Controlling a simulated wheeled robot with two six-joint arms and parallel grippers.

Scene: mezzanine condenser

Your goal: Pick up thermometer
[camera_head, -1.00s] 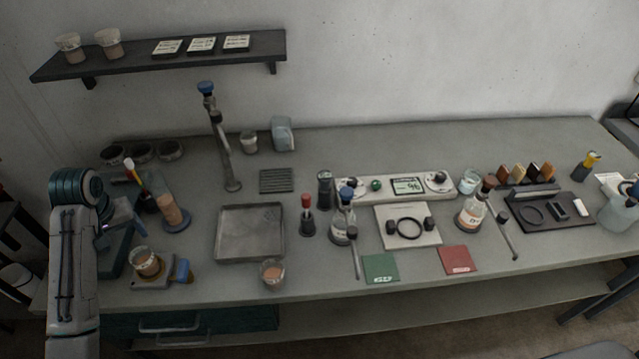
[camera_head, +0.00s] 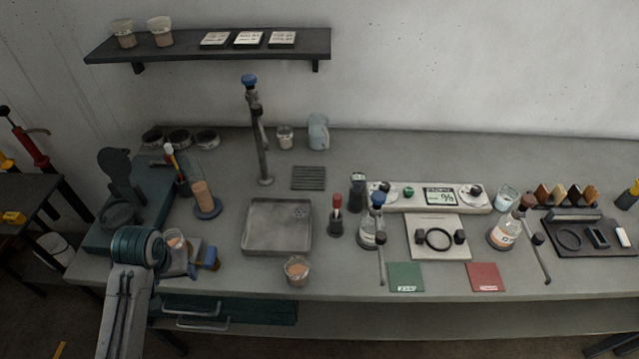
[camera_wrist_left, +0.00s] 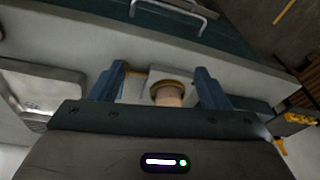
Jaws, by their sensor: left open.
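I cannot pick out the thermometer with certainty. In the head view a thin grey rod with a dark head (camera_head: 381,258) lies near the table's front edge by a flask, and a similar rod (camera_head: 542,262) lies farther right. My left gripper is far left of both. It shows in the left wrist view (camera_wrist_left: 160,86) with its two blue fingers apart and nothing held. A cup with tan contents (camera_wrist_left: 168,96) appears between the fingers in that view, below or beyond them; contact cannot be told. In the head view my left arm largely hides the gripper. My right gripper is not in view.
A cup (camera_head: 175,241) stands beside my left wrist. A metal tray (camera_head: 276,249) and another cup (camera_head: 297,271) are to the right. A tan cylinder on a blue base (camera_head: 207,213) stands behind.

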